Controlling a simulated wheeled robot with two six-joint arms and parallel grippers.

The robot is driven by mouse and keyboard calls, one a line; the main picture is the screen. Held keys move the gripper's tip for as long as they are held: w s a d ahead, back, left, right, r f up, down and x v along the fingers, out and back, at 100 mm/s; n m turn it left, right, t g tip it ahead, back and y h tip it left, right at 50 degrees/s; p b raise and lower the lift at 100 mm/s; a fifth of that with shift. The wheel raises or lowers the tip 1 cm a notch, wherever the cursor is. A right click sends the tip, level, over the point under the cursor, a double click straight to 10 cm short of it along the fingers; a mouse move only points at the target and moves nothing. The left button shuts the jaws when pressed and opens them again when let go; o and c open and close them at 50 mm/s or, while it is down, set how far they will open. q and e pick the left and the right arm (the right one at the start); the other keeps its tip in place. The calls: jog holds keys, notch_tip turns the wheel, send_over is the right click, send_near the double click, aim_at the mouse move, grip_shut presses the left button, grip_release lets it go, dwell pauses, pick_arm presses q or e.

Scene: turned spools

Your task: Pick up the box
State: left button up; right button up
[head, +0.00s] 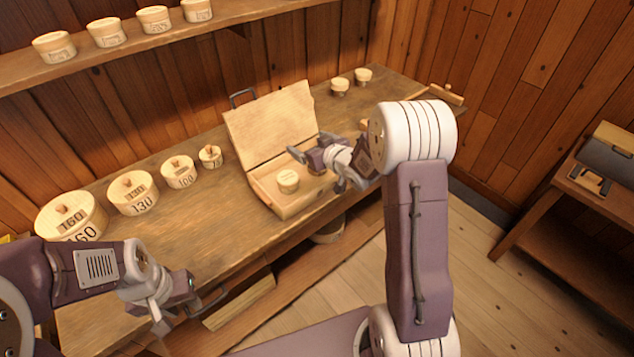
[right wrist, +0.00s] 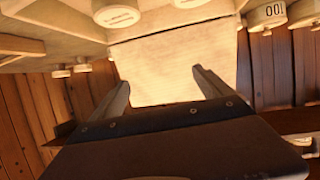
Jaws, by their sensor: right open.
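The box (head: 285,208) is a shallow pale wooden case standing on the bench. Its lid (head: 270,122) is raised at the back, with a dark handle on top. A small round lidded tub (head: 288,181) sits inside, with another partly hidden behind my gripper. My right gripper (head: 309,146) is open over the right part of the box, in front of the lid, and appears empty. In the right wrist view a pale panel (right wrist: 170,65), apparently the lid, shows beyond my spread fingers (right wrist: 163,90). My left gripper (head: 188,304) is near the bench's front edge, away from the box; its jaws are unclear.
Several round numbered wooden tubs (head: 133,193) stand on the bench (head: 190,222) left of the box. Two small tubs (head: 340,87) stand behind it to the right. More tubs line the wall shelf (head: 110,55). A side table (head: 600,175) stands at the right.

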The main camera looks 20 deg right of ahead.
jog(key=shift+m+g+h, duration=0.4)
jog(key=shift+m+h, duration=0.2)
jog(key=d+f, duration=0.1)
jog(key=f, duration=0.2)
jog(key=d+f+b, duration=0.1)
jog(key=d+f, duration=0.1)
jog(key=f, duration=0.1)
jog(key=d+f, duration=0.1)
jog(key=f, duration=0.2)
jog(key=shift+s+d+f+b, duration=0.25)
jog(key=shift+s+f+b, duration=0.1)
jog(key=shift+s+d, duration=0.25)
jog(key=shift+s+r, duration=0.1)
jog(key=shift+r, duration=0.05)
jog(key=shift+w+a, duration=0.2)
jog(key=shift+w, duration=0.15)
jog(key=x, duration=0.3)
jog(key=shift+w+f, duration=0.15)
jog(key=shift+f, duration=0.15)
jog(key=x, duration=0.5)
jog(key=shift+w+d+r+p, duration=0.1)
jog(key=shift+w+p, duration=0.1)
jog(key=shift+p, duration=0.15)
jog(key=shift+s+r, duration=0.1)
jog(key=shift+c, duration=0.7)
jog(key=c, duration=1.3)
pick_arm(q)
notch_tip(320, 180, down, 3)
jog(key=shift+s+f, duration=0.1)
jog(key=shift+f, duration=0.05)
